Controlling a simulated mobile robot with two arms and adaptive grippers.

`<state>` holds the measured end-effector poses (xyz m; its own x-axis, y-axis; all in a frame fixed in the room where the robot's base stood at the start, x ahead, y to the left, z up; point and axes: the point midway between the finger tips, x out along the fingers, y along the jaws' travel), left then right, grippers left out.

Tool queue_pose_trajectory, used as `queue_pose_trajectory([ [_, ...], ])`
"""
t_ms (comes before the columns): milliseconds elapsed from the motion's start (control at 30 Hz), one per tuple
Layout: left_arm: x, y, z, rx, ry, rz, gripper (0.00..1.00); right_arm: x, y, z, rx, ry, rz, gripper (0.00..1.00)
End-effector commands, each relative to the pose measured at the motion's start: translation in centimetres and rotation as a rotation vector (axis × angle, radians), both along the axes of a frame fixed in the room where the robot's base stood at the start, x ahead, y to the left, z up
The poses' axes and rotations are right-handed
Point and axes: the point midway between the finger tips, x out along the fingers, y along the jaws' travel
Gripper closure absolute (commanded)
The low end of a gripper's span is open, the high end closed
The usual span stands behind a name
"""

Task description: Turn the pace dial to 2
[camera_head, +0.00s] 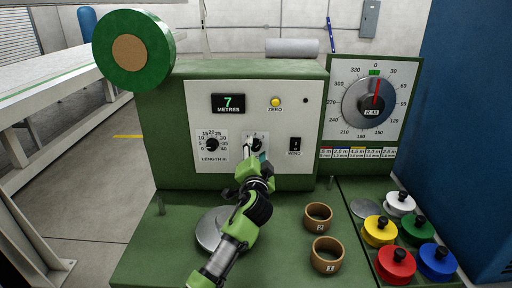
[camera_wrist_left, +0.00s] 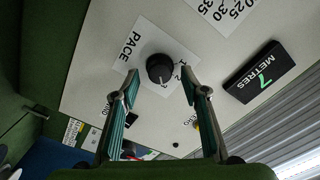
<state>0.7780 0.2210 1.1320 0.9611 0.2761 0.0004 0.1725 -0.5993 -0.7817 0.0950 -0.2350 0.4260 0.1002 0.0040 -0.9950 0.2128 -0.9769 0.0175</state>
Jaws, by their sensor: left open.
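The pace dial (camera_head: 257,144) is a black knob on a white card on the front panel of the green machine. In the head view my left gripper partly covers it. In the left wrist view the pace dial (camera_wrist_left: 160,68) shows beside the word PACE and small digits, and I cannot read its setting with certainty. My left gripper (camera_head: 252,160) is in front of the panel. In the left wrist view the left gripper (camera_wrist_left: 160,80) has its fingers spread apart, the knob between and just beyond the tips. Contact with the knob does not show. My right gripper is out of view.
The length dial (camera_head: 212,145) is left of the pace dial, and the wind switch (camera_head: 295,144) is right of it. Above are the display (camera_head: 228,103) reading 7 metres and the yellow zero button (camera_head: 276,102). Wooden rings (camera_head: 326,255) and coloured lidded pots (camera_head: 396,264) stand at lower right.

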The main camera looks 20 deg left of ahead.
Motion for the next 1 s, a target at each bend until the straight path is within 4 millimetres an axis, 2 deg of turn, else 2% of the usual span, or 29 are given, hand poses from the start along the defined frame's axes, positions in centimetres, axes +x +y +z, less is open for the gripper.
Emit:
queue_pose_trajectory([
  [200, 1.13, 0.36, 0.03, -0.001, 0.000, 0.000, 0.59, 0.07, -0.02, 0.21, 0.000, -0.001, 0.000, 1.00],
  [467, 1.17, 0.38, -0.01, -0.001, 0.000, 0.000, 0.59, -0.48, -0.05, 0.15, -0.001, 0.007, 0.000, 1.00],
  [600, 1.16, 0.38, -0.02, 0.000, 0.000, 0.000, 0.93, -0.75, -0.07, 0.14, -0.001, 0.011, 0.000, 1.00],
  [633, 1.16, 0.38, -0.02, 0.000, 0.000, 0.000, 0.97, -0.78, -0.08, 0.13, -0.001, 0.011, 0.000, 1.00],
  [1000, 1.14, 0.40, -0.22, -0.039, -0.010, 0.001, 0.97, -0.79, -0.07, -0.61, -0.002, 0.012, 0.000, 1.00],
])
